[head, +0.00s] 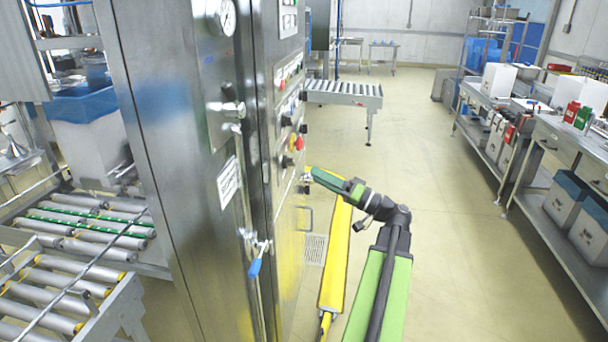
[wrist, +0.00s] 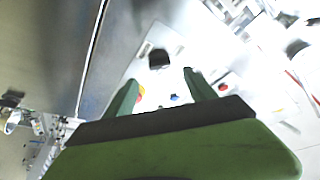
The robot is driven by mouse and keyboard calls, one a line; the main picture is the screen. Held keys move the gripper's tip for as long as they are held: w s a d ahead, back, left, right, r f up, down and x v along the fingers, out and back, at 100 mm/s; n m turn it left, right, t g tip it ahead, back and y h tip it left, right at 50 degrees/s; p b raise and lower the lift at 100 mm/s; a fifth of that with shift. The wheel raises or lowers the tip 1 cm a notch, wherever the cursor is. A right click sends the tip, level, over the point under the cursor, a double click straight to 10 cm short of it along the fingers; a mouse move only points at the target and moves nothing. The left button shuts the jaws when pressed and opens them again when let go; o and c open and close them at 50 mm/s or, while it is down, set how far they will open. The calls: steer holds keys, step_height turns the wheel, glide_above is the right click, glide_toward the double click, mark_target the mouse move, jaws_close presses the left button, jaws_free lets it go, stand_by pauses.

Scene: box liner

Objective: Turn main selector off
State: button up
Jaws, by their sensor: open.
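The tall steel cabinet (head: 180,130) has a control panel on its right-hand face, seen edge-on in the head view. On the panel are a red and yellow control (head: 298,143) and several other knobs and buttons; I cannot tell by its label which one is the main selector. In the wrist view a black knob (wrist: 159,59) stands on the pale panel, ahead of and between the fingertips. A small red and yellow part (wrist: 141,94) shows beside the left finger. My gripper (wrist: 160,78) is open and empty. In the head view my gripper (head: 316,174) is close to the panel, below the red and yellow control.
A blue-handled lever (head: 255,266) and a gauge (head: 228,17) are on the cabinet. Roller conveyors (head: 70,265) stand at left and another conveyor (head: 343,93) behind. Steel benches (head: 540,135) with bins line the right. The floor between is clear.

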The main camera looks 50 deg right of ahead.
steer(key=b+v, duration=0.2)
steer(key=v, duration=0.7)
steer(key=shift+s, duration=0.4)
steer(key=shift+f, duration=0.15)
